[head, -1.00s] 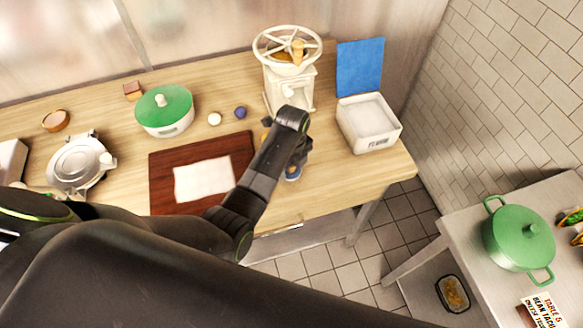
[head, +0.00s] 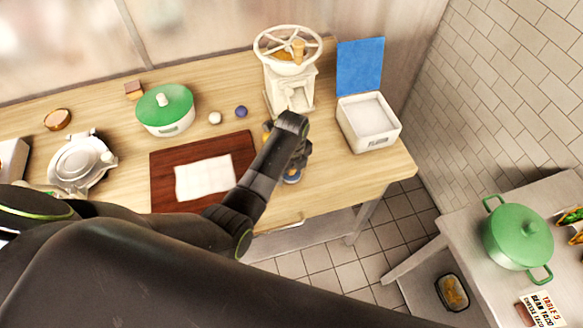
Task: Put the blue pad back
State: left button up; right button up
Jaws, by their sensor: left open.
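A flat blue square panel (head: 360,66) stands upright behind the open white bin (head: 369,122) at the right end of the wooden table. The left gripper is open and points down, right of the dark red board. My right gripper is not in view.
The red board (head: 160,184) holds a white sheet (head: 203,178). A cream hand mill (head: 287,85) stands behind my gripper. A green-lidded pot (head: 165,110), a white ball (head: 215,118) and a dark blue ball (head: 241,111) are further left. A metal press (head: 80,163) sits far left.

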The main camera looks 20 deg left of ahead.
pick_arm(q)
notch_tip(320, 180, up, 9)
jog(key=shift+w+d+r+b, duration=0.1)
jog(key=shift+r+b, duration=0.1)
jog(key=shift+b, duration=1.05)
jog(key=shift+r+p, duration=0.65)
jog(key=shift+r, duration=0.25)
jog(key=shift+r+p, duration=0.55)
jog(key=shift+r, duration=0.05)
jog(key=shift+f, duration=0.1)
